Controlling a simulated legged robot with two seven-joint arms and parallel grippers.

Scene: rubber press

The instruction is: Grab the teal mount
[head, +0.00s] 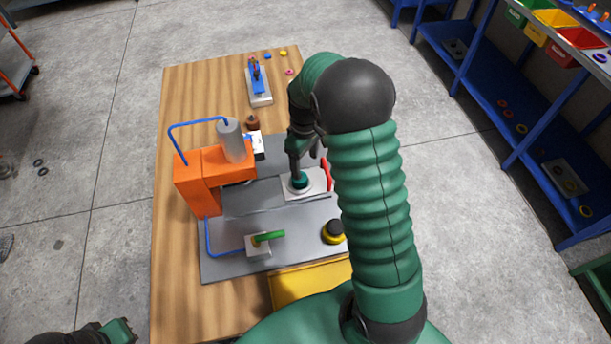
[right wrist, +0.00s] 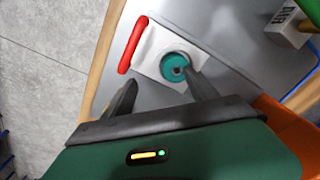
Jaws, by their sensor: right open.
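The teal mount (head: 299,181) is a small round piece on a white square plate (head: 294,193) on the grey press base. In the right wrist view the teal mount (right wrist: 176,66) shows as a ring with a dark centre, on the white plate (right wrist: 150,70). My right gripper (head: 305,165) is above and beside the mount, reaching down from the far side. In the right wrist view my right gripper (right wrist: 160,85) has its fingers spread and empty, with one finger close to the mount; contact cannot be told. My left gripper (head: 122,330) shows only partly at the bottom left.
An orange press (head: 200,180) with a grey cylinder stands left of the plate. A red handle (head: 326,175) borders the plate's right side. Blue shelving (head: 510,120) stands at right.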

